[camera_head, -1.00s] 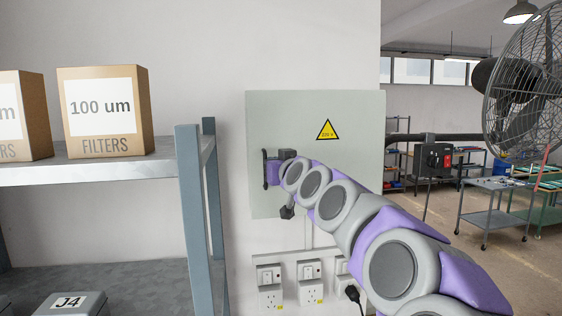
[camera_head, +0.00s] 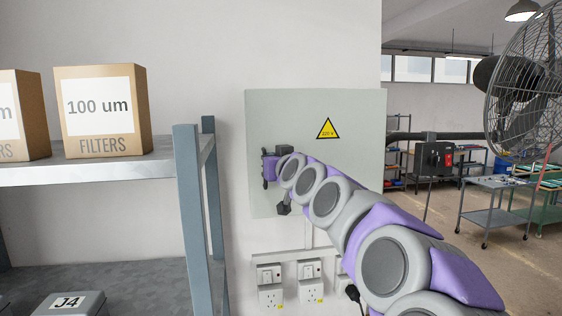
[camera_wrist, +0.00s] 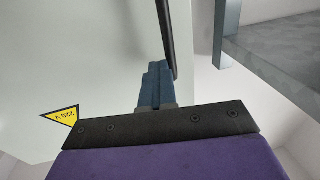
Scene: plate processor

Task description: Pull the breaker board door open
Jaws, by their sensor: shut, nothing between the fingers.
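The breaker board (camera_head: 350,180) is a pale grey-green box on the wall, with a yellow 220 V warning triangle (camera_head: 327,129). Its door looks flush, with no visible gap. A dark bar handle (camera_wrist: 167,38) stands on the door near its left edge in the head view. My gripper (camera_head: 268,167) is at that handle, and my arm hides part of the board's lower middle. In the wrist view the blue fingers of my gripper (camera_wrist: 155,72) are together and empty. The handle runs close along their right side; I cannot tell whether they touch.
A metal shelf (camera_head: 110,172) with filter boxes (camera_head: 103,112) stands close on the left, its post (camera_head: 190,215) near the board. Power sockets (camera_head: 292,292) are below the board. A caged fan (camera_head: 520,85) and work carts (camera_head: 495,200) are in the room at right.

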